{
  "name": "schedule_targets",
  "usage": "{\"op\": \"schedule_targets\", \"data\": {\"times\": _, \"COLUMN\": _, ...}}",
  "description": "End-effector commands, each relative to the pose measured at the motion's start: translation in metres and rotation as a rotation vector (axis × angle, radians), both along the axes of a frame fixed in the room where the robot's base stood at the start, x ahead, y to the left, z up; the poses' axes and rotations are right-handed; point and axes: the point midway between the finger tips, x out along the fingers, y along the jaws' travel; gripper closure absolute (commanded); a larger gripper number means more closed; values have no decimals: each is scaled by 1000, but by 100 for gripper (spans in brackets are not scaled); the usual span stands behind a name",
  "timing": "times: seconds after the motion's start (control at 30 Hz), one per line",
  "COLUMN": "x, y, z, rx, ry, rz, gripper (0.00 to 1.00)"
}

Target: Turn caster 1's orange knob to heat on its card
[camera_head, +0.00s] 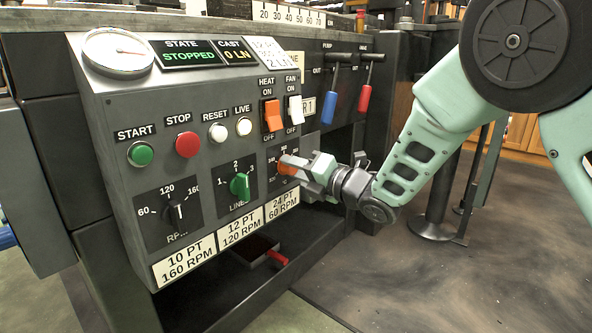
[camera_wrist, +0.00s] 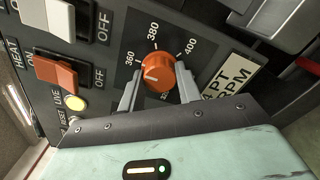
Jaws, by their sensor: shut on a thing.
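The orange knob (camera_wrist: 168,74) sits on a dark dial plate marked 360, 380 and 400 in the wrist view. A pale mark shows near the knob's lower-left side; its exact setting is hard to read. My gripper (camera_wrist: 158,90) has a finger on each side of the knob and is shut on it. In the head view my gripper (camera_head: 297,168) reaches the panel from the right and covers much of the knob and dial. A white tilted card (camera_head: 268,51) at the panel's top right reads 12 PT at its start; its lower lines are hard to read.
The panel has a green LINE knob (camera_head: 240,185), a black RPM knob (camera_head: 176,212), an orange HEAT switch (camera_head: 273,116) and a white FAN switch (camera_head: 295,110). Blue (camera_head: 329,107) and red (camera_head: 364,98) lever handles hang behind. The display (camera_head: 186,54) reads STOPPED.

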Motion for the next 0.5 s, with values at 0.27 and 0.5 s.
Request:
{"op": "schedule_targets", "data": {"times": 0.27, "x": -1, "y": -1, "z": -2, "rx": -3, "ry": 5, "rz": 0, "gripper": 44}}
{"op": "schedule_targets", "data": {"times": 0.5, "x": 0, "y": 0, "z": -1, "rx": -1, "ry": 3, "rz": 0, "gripper": 44}}
